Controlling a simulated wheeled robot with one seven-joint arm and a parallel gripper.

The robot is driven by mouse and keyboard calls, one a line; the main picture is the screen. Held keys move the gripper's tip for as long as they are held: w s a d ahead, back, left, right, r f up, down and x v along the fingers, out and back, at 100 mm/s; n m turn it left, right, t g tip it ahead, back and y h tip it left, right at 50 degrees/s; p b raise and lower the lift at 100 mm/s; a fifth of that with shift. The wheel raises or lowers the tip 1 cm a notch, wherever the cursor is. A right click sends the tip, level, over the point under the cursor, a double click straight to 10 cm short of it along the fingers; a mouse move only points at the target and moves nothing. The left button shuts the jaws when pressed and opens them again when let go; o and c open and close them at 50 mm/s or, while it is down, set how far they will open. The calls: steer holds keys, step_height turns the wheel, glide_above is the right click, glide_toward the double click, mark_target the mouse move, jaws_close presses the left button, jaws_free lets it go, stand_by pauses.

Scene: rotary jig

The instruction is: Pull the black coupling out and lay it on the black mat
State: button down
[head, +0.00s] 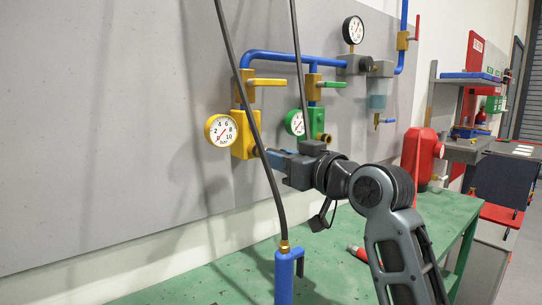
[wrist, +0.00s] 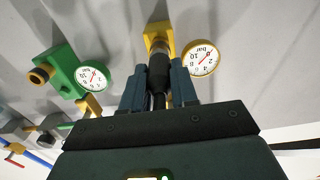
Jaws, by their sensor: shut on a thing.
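My gripper (head: 268,155) is at the front of the yellow valve block (head: 243,147) on the wall panel. In the wrist view, its two fingers (wrist: 157,88) are shut on the black coupling (wrist: 158,72), one on each side. The coupling's far end meets the port on the yellow block (wrist: 157,34); I cannot tell whether it is fully seated. A black hose runs back from the coupling between the fingers. In the head view the coupling is mostly hidden by the gripper. I see no black mat in either view.
A hose hangs past the gripper to a blue tool (head: 284,275) over the green bench (head: 200,288). A red tank (head: 418,155) stands to the right.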

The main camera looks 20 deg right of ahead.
steer(key=shift+p+v, duration=0.3)
steer(key=shift+v, duration=2.5)
